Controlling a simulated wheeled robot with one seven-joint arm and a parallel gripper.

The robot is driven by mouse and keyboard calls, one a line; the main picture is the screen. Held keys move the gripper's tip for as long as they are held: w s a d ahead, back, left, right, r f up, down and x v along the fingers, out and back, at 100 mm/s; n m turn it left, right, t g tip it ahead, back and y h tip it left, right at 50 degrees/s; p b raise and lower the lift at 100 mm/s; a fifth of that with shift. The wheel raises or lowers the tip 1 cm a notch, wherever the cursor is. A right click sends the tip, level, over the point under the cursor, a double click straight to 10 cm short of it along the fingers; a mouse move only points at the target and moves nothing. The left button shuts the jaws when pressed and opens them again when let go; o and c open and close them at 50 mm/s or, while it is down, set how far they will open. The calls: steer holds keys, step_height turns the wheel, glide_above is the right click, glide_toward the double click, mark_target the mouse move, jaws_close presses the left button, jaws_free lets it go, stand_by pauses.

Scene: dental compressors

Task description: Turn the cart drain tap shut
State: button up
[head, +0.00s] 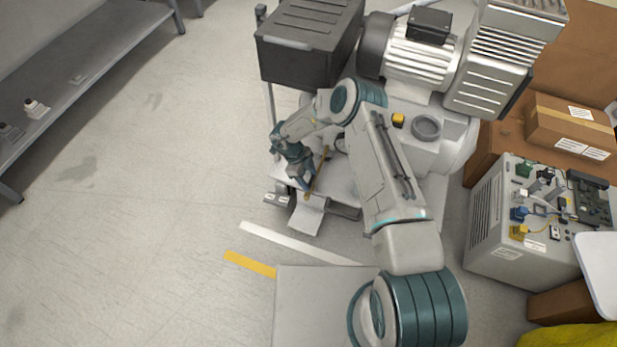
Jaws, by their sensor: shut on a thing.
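My gripper (306,186) reaches down at the near left side of the compressor cart (341,188). Its fingers are closed at a thin tan, brass-coloured bar (319,172), which looks like the handle of the cart drain tap. The bar runs slantwise from upper right to lower left. The fingertips are small here and partly overlap the bar, so the exact grip is hard to see. The tap body and its outlet cannot be made out. My arm hides part of the cart.
A dark grey box (308,45) and a finned motor (420,60) stand above the cart. An open-topped grey unit with wiring (497,225) and cardboard boxes (570,128) are at right. A grey shelf (80,65) is at upper left. The floor (130,220) at left is clear.

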steer(key=shift+s+d+f, duration=0.1)
steer(key=shift+s, duration=0.1)
steer(key=o, duration=1)
steer(key=shift+w, duration=0.1)
steer(key=shift+r, duration=0.35)
steer(key=p+v, duration=0.3)
steer(key=v, duration=1)
steer(key=shift+a+r, duration=0.1)
steer(key=shift+a, duration=0.15)
